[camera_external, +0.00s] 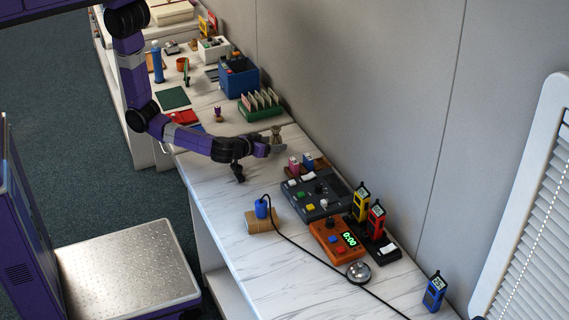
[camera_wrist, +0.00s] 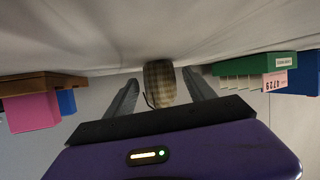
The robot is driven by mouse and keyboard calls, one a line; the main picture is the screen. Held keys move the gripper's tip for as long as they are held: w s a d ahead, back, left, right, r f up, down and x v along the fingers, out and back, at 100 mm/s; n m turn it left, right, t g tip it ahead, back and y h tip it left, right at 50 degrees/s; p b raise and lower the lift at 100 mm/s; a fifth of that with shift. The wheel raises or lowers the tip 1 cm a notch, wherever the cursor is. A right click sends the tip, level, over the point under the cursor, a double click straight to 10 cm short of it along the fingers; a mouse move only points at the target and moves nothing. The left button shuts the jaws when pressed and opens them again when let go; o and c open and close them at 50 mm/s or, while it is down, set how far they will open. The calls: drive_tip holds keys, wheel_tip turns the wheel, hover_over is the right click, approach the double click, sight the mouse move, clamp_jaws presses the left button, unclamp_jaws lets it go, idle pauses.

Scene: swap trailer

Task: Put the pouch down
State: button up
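The pouch (camera_external: 276,134) is a small tan-brown bag by the far wall side of the white marbled counter. In the wrist view, which is upside down, the woven checked pouch (camera_wrist: 160,83) shows between the two grey fingers of my gripper (camera_wrist: 161,82), with a narrow gap on each side. My gripper (camera_external: 272,148) is low over the counter, and its fingers are open around the pouch. The pouch seems to rest on the counter surface; its exact contact is hard to see.
A green rack of cards (camera_external: 259,108) and a blue bin (camera_external: 238,77) stand behind the pouch. Pink and blue blocks (camera_external: 294,165) on a brown holder and a dark control panel (camera_external: 318,194) stand in front. A cable (camera_external: 305,247) crosses the near counter.

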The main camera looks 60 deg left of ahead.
drive_tip(key=shift+r, duration=0.15)
drive_tip(key=shift+r, duration=0.1)
drive_tip(key=b+v, duration=0.1)
drive_tip(key=v, duration=1.1)
